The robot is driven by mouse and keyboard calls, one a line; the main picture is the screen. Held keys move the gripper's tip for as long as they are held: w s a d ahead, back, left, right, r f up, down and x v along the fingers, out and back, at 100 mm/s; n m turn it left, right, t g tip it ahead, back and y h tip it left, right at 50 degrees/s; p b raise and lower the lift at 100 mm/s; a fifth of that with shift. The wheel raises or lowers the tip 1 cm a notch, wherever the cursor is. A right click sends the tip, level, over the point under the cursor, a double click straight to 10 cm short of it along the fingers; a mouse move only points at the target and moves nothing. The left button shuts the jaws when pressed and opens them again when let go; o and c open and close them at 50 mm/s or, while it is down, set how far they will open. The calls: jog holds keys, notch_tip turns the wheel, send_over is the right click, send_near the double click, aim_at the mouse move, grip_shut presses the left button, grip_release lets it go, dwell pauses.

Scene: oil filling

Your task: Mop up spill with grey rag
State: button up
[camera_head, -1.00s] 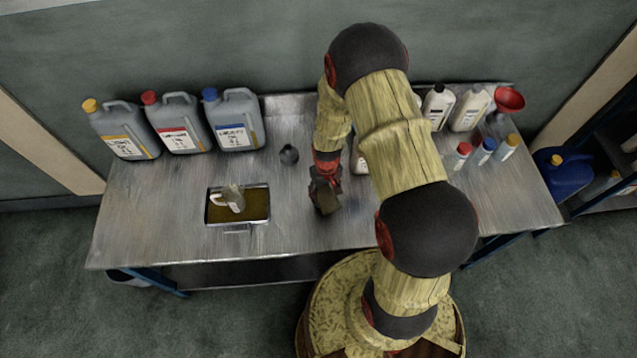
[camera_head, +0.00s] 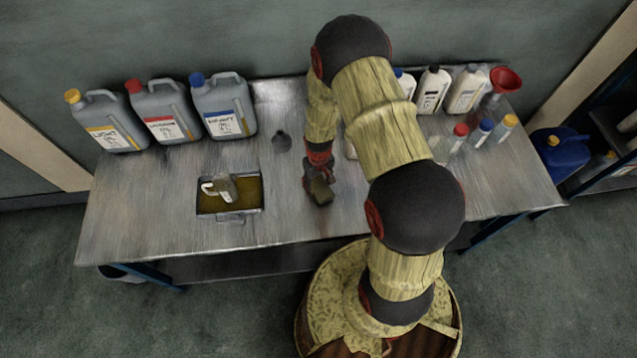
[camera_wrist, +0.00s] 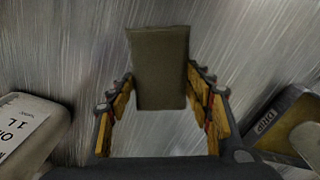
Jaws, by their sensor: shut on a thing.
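My gripper (camera_head: 318,180) is over the middle of the metal bench, to the right of the drain tray. It is shut on the grey rag (camera_wrist: 158,65), a flat olive-grey slab that shows between the two fingers in the wrist view. The rag's lower end (camera_head: 319,192) shows in the head view, close to the bench top. I cannot tell whether it touches the bench. A pale, shiny patch lies between the fingers in the wrist view; I cannot tell whether it is the spill or a reflection. No spill is clear in the head view.
The tray (camera_head: 229,211) of brown oil holds a clear jug (camera_head: 222,188). A small dark object (camera_head: 282,143) stands behind it. Several canisters (camera_head: 165,115) line the back left. Bottles and a red funnel (camera_head: 505,79) stand at the right. A white bottle (camera_wrist: 30,130) is close to my gripper.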

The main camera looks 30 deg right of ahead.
aim_at(304, 191)
jog(key=shift+f+b, duration=0.3)
jog(key=shift+f, duration=0.05)
dwell(0.6)
